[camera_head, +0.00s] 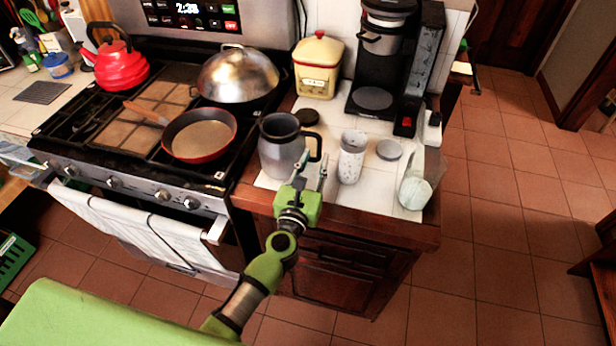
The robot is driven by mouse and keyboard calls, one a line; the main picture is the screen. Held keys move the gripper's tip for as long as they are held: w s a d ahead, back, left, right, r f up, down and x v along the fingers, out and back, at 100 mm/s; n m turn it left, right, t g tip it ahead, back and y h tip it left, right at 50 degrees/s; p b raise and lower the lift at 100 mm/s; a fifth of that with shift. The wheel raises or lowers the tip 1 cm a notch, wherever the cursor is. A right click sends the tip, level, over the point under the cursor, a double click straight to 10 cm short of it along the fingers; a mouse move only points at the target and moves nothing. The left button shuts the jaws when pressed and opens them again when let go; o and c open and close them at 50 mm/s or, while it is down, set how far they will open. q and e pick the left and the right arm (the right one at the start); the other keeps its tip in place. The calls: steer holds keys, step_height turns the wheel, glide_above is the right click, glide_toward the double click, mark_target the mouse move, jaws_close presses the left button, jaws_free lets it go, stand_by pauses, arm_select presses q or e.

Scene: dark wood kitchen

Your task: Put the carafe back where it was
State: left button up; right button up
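The carafe (281,152) is a grey metallic jug with a black rim and a black handle on its right side. It stands upright on the white-tiled counter, right of the stove. The black coffee maker (425,62) stands behind it to the right; its round base plate (373,98) is bare. My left gripper (312,167) is at the carafe's lower right, close to the handle. Its two fingers look apart, with a gap between them; I cannot tell whether they touch the handle. My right gripper is not in view.
A patterned cup (352,158) stands just right of the gripper, with a small grey lid (389,149) and a glass jar (415,189) farther right. A black disc (307,117) and a cream-and-red canister (318,67) are behind. A red pan (199,136) is on the stove.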

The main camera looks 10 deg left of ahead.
arm_select(q)
steer(key=s, duration=0.6)
steer(key=shift+s+a+b, duration=0.1)
steer(key=shift+s+b, duration=0.3)
steer(key=shift+s+r, duration=0.1)
steer(key=shift+s, duration=0.05)
